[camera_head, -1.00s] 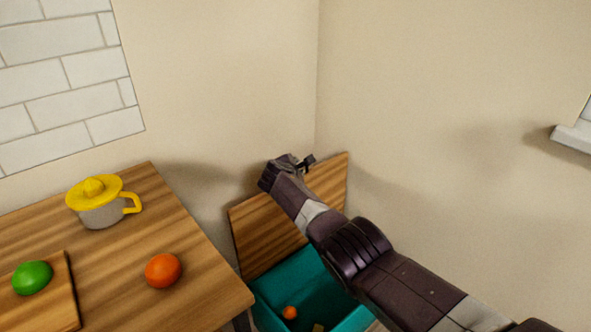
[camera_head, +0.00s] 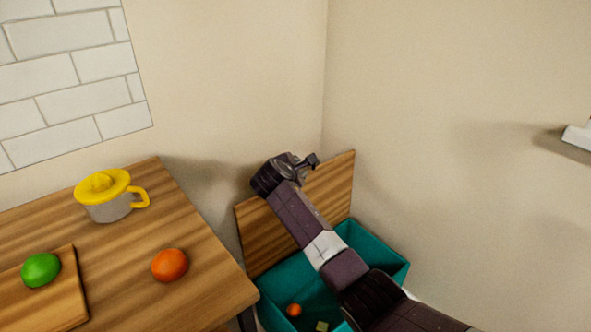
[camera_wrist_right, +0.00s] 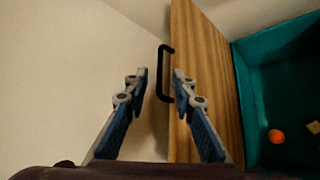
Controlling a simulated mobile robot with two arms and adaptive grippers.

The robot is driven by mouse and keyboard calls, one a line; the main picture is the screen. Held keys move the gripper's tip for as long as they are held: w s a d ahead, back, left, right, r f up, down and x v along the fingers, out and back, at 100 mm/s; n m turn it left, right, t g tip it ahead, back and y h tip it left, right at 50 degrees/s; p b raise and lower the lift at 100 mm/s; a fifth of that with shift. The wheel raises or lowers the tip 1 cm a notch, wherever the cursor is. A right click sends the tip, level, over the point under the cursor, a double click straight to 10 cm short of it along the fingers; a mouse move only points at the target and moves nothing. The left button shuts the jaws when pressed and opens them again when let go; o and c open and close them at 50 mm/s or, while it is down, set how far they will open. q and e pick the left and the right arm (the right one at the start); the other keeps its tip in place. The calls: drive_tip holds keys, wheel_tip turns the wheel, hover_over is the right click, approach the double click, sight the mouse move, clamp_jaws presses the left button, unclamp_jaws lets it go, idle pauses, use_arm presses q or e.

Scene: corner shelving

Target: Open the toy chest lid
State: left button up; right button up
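The toy chest is a teal box (camera_head: 401,268) in the corner, open at the top. Its wooden lid (camera_head: 335,195) stands upright at the back of the box. In the right wrist view the lid (camera_wrist_right: 208,90) shows edge-on beside the teal interior (camera_wrist_right: 244,75), with a black handle (camera_wrist_right: 161,50) on its outer side. My right gripper (camera_head: 311,161) is at the lid's top edge. In the wrist view its fingers (camera_wrist_right: 160,77) are apart, with the handle seen between their tips; I cannot tell whether they touch it. My left gripper is not in view.
An orange ball (camera_head: 294,310) and a small pale block (camera_head: 321,326) lie inside the chest. A wooden table (camera_head: 205,225) at left holds a yellow-topped juicer (camera_head: 108,205), an orange (camera_head: 169,265) and a lime (camera_head: 41,270) on a board (camera_head: 62,301). Walls close off the corner.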

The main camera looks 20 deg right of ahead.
drive_tip(key=shift+v, duration=1.85)
